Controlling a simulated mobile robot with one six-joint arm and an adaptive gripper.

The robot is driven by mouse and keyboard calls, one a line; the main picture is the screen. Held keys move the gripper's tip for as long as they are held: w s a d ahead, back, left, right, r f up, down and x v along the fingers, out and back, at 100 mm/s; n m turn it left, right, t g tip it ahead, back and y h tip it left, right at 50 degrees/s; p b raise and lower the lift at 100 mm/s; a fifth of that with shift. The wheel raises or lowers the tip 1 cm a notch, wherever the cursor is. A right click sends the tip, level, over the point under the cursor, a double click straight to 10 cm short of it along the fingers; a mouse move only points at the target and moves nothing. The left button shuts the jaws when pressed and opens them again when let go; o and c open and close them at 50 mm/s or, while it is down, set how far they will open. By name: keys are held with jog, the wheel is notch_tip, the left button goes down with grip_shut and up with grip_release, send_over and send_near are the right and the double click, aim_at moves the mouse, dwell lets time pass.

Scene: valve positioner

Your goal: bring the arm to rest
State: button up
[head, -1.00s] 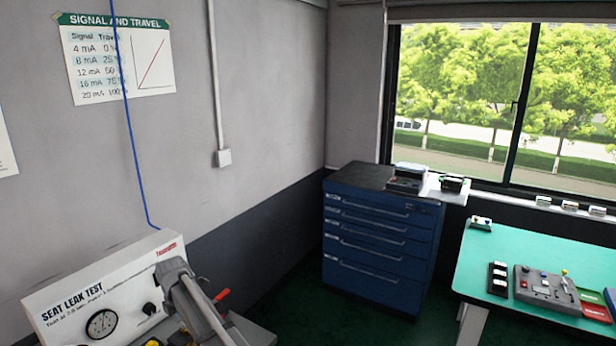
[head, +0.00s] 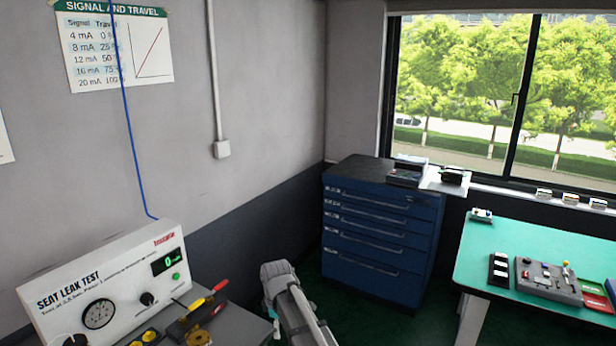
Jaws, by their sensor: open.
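One grey link of my arm (head: 290,305) rises from the bottom edge in the head view, just right of the seat leak test bench. Its rounded upper joint is near the bench's right edge, in front of the dark lower wall. My gripper is not in the picture, so its fingers cannot be seen. Nothing held can be seen.
The white seat leak test panel (head: 110,290) stands lower left, with red-handled and yellow parts (head: 200,312) before it. A blue drawer cabinet (head: 378,225) stands mid-picture. A green-topped table (head: 530,245) with devices is at right. Green floor lies between.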

jog(key=s+d+f+m+b, duration=0.1)
jog(key=s+d+f+m, duration=0.1)
jog(key=s+d+m, duration=0.5)
jog(key=s+d+f+m+b, duration=0.1)
jog(key=s+d+m, duration=0.6)
jog(key=d, duration=1.1)
jog(key=shift+s+d+f+m+b, duration=0.15)
jog(key=shift+s+f+m+b, duration=0.2)
jog(key=shift+m+b, duration=0.55)
